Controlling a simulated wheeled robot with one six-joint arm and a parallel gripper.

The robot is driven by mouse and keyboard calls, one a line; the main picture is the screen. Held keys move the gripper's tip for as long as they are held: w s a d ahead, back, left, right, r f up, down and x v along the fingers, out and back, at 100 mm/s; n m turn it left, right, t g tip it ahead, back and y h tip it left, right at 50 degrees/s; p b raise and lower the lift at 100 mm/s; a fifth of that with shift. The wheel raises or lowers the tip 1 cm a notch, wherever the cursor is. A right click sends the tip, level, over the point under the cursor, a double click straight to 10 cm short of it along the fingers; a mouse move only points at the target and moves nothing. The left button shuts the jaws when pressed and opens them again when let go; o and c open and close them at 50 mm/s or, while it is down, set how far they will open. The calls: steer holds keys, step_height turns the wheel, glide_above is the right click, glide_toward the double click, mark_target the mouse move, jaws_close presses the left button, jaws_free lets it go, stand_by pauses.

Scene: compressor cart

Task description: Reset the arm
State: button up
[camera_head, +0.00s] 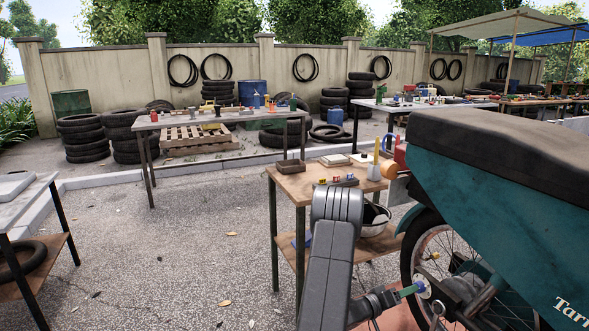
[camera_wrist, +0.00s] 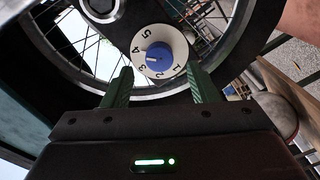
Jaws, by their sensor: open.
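My gripper (camera_wrist: 160,82) is open, with its two green fingers apart and nothing between them. Past the fingertips, in the wrist view, is a white dial (camera_wrist: 146,69) numbered 1 to 5 with a blue knob (camera_wrist: 159,54) at its centre. A small white mark on the knob points left, roughly toward 3; the exact setting is hard to read. In the head view my grey arm reaches down and right, and my gripper (camera_head: 412,290) is beside the teal cart (camera_head: 480,190), close to its spoked wheel. The dial (camera_head: 424,288) shows small at the fingertips.
A small wooden table (camera_head: 300,185) with tools and containers stands just behind my arm. The cart's wheel (camera_head: 408,262) and dark-topped body crowd the right side. Another table (camera_head: 20,195) stands at the left. Open pavement (camera_head: 170,260) lies between.

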steer(key=s+a+m+b, duration=0.3)
steer(key=a+m+b, duration=0.4)
steer(key=m, duration=0.3)
steer(key=shift+s+a+b, duration=0.15)
steer(key=shift+a+b, duration=0.2)
steer(key=shift+b, duration=0.1)
stand_by(1.7)
stand_by(0.4)
